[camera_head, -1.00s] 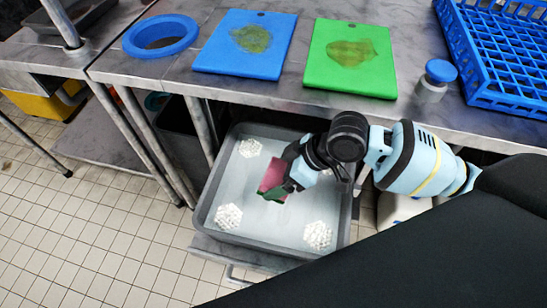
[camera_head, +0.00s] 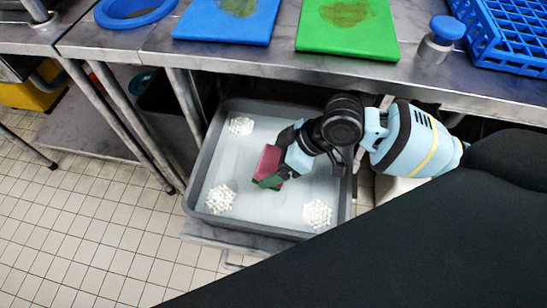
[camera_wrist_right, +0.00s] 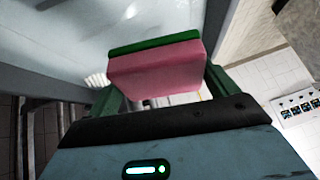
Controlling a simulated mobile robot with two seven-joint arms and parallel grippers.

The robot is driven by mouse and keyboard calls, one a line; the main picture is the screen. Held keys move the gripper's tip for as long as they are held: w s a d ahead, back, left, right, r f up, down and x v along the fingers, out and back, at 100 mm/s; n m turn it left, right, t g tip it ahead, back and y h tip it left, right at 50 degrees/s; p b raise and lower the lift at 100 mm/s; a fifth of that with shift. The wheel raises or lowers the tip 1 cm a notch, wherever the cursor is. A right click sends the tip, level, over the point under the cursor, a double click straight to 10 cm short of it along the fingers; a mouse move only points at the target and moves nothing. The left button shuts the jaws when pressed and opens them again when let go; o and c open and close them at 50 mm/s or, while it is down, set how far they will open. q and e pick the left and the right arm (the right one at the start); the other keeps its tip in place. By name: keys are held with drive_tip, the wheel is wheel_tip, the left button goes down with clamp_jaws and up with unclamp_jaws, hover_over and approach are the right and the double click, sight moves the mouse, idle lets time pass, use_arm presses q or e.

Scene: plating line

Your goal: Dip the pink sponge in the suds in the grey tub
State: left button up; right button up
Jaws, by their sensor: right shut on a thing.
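The pink sponge (camera_head: 267,163) has a green layer along one side. My right gripper (camera_head: 281,168) is shut on it, and both are over the middle of the grey tub (camera_head: 197,184). In the right wrist view the sponge (camera_wrist_right: 155,72) sits between the two fingers (camera_wrist_right: 162,95), its green layer on the far side. The tub holds pale liquid with white suds (camera_head: 221,199) in separate clumps, including one at the lower right (camera_head: 318,213). Whether the sponge touches the liquid I cannot tell. My left gripper is out of view.
A steel table (camera_head: 300,75) runs above and behind the tub. It bears a blue board (camera_head: 215,28), a stained green board (camera_head: 368,40), a blue ring (camera_head: 130,14), a blue-capped container (camera_head: 436,45) and a blue crate (camera_head: 500,42). A dark bin (camera_head: 165,105) stands left of the tub.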

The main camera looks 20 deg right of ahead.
wheel_tip(320, 180, down, 2)
drive_tip(key=shift+f+b, duration=0.2)
drive_tip(key=shift+b, duration=0.2)
wheel_tip(320, 180, down, 6)
drive_tip(key=b, duration=0.2)
drive_tip(key=shift+f+b, duration=0.15)
drive_tip(key=shift+b, duration=0.15)
drive_tip(key=shift+f, duration=0.3)
idle(0.6)
idle(0.4)
